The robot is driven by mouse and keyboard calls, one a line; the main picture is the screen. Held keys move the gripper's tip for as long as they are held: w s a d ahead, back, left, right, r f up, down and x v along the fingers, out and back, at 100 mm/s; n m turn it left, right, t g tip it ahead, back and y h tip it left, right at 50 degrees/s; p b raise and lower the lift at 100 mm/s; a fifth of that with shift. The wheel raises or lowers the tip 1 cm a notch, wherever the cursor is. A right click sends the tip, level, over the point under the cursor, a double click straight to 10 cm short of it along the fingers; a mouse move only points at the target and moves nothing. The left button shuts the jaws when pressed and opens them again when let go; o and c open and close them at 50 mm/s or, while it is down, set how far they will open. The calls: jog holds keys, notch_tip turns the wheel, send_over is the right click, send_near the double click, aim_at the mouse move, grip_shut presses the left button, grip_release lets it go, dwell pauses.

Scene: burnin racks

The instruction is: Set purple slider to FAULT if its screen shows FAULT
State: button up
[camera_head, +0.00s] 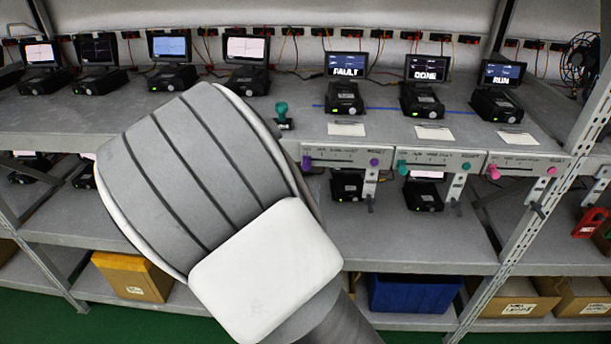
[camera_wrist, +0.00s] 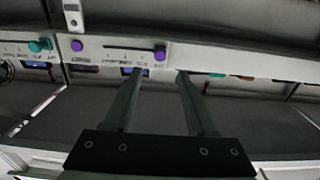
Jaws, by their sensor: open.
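The purple panel (camera_head: 340,157) is on the shelf's front edge, with a purple slider knob (camera_head: 306,163) at its left end and a round purple knob (camera_head: 374,162) at its right end. The screen (camera_head: 347,66) above it reads FAULT. In the wrist view, which looks flipped, the slider knob (camera_wrist: 160,53) is at the right end of its slot and the round knob (camera_wrist: 77,45) is at the left. My gripper (camera_wrist: 160,73) is open and empty. Its fingertips sit to either side of the slider knob in that picture; contact is unclear. My arm hides the gripper in the head view.
Beside it are a teal panel (camera_head: 437,161) under a DONE screen (camera_head: 427,68) and a pink panel (camera_head: 523,165) under a RUN screen (camera_head: 502,74). A teal-handled object (camera_head: 282,113) stands on the shelf above. A rack post (camera_head: 530,205) rises at the right.

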aim_at(306, 167)
jog(key=w, duration=0.7)
jog(key=shift+w+d, duration=0.2)
jog(key=shift+w, duration=0.15)
jog(key=shift+c, duration=0.3)
grip_shut()
dwell(0.8)
